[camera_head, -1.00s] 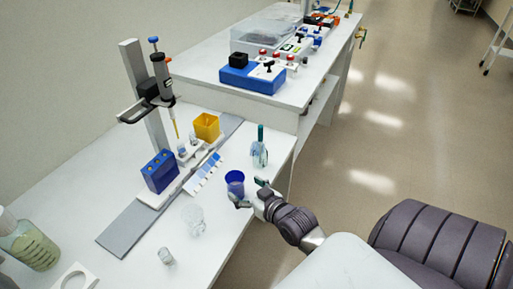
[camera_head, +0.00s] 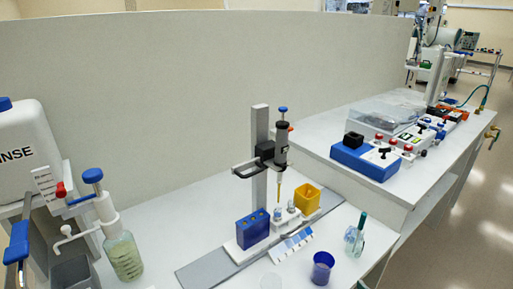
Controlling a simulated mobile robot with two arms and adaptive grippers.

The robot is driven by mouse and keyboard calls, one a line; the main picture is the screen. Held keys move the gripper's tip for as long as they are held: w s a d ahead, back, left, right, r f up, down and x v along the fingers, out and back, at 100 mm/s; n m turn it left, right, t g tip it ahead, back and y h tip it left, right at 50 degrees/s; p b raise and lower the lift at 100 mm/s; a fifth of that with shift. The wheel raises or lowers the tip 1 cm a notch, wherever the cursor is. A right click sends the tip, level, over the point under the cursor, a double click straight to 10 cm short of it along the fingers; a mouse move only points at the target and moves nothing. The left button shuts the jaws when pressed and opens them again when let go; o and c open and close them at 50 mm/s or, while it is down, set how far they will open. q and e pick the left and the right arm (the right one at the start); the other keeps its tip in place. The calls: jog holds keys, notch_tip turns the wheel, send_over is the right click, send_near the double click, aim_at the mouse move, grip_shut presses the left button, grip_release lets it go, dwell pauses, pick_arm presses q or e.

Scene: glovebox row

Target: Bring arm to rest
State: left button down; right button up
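A small dark tip (camera_head: 362,284) shows at the bottom edge of the head view, right of the blue cup (camera_head: 321,268). It looks like the end of my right gripper, with the rest cut off by the frame. Whether that gripper is open or shut is not visible. The blue cup stands upright on the white bench (camera_head: 345,225), with a clear gap between it and the tip. My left gripper and arm are not in view.
A pipette stand (camera_head: 260,160), blue rack (camera_head: 252,229) and yellow box (camera_head: 307,199) stand behind the cup. A small bottle (camera_head: 355,236) stands to its right. A pump bottle (camera_head: 122,255) is at left. A blue device (camera_head: 366,160) sits on the farther bench.

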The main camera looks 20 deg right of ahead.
jog(key=s+a+f+n+g, duration=0.1)
jog(key=s+a+f+g, duration=0.2)
jog(key=s+a+g, duration=0.35)
jog(key=s+a+f+n+g, duration=0.1)
jog(key=s+a+f+g, duration=0.2)
jog(key=s+a+g, duration=0.35)
notch_tip(320, 180, down, 24)
jog(key=s+d, duration=0.1)
jog(key=s, duration=0.2)
jog(key=s+d+f, duration=0.3)
jog(key=s+f, duration=1.4)
jog(key=f, duration=0.1)
jog(key=shift+d+n+g, duration=0.15)
jog(key=shift+n+g, duration=0.15)
